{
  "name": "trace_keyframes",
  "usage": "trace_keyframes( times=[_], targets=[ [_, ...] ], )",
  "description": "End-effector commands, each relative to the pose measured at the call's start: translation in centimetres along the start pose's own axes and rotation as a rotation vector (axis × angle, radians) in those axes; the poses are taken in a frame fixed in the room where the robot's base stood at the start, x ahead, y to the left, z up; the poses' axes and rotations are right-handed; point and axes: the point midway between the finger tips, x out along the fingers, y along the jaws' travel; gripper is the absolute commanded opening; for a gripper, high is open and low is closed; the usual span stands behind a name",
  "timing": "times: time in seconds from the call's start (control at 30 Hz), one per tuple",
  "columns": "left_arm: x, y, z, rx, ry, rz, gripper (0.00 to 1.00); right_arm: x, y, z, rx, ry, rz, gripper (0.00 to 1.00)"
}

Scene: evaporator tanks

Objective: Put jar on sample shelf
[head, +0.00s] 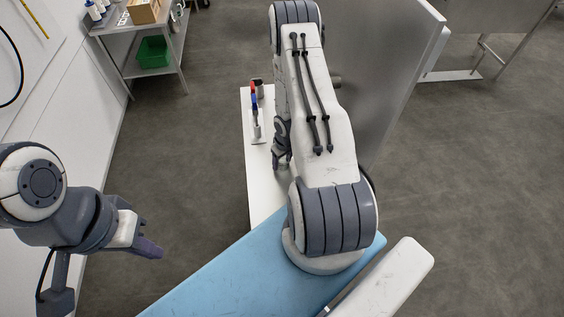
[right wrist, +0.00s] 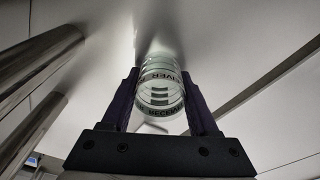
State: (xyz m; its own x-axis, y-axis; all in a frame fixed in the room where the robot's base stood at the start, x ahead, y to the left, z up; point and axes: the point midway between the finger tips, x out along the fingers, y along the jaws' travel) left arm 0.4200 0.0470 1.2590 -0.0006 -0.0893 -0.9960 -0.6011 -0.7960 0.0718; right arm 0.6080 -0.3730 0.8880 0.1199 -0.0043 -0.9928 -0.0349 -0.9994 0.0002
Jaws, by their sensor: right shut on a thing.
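The jar is not visible in the head view, where my right arm blocks much of the middle. My left gripper (head: 150,247) is at the lower left, away from other objects; its finger gap is not clear. I cannot tell for certain which surface is the sample shelf.
A narrow white surface (head: 258,180) beside my right arm bears small red, blue and grey items (head: 255,103). A large grey metal panel (head: 375,75) stands right of the arm. A metal cart (head: 120,62) with a green bin (head: 152,53) is at back left. Open floor lies between.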

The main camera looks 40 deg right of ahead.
Motion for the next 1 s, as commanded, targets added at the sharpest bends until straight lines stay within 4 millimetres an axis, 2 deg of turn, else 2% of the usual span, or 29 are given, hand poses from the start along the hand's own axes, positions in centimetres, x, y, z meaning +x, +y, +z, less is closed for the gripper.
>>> trace_keyframes(
  times=[0.37,0.4,0.43,0.47,0.77,0.87,1.0],
  targets=[
    [0.4,0.0,0.0,0.0,0.0,0.0,0.0,0.5,0.0,0.0,0.0,0.001,0.0,0.0],
    [0.2,0.0,0.0,0.0,0.0,0.0,0.0,0.3,0.0,0.0,0.0,0.001,0.0,0.76],
    [0.2,0.0,0.0,0.0,0.0,0.0,0.0,0.3,0.0,0.0,0.0,0.0,0.0,0.87],
    [0.2,0.0,0.0,0.0,0.0,0.0,0.0,0.3,0.0,0.0,0.0,0.0,0.0,0.91],
    [0.1,0.0,0.0,0.0,0.0,0.0,0.0,0.2,0.0,0.0,0.001,0.0,0.0,0.91],
    [-0.2,0.0,0.0,0.0,0.0,0.0,0.0,-0.4,0.0,-0.1,0.0,0.001,0.001,0.91],
    [0.0,0.0,0.0,0.0,0.0,0.0,0.0,-2.5,0.1,-0.1,0.0,0.003,0.002,0.91]
  ],
)
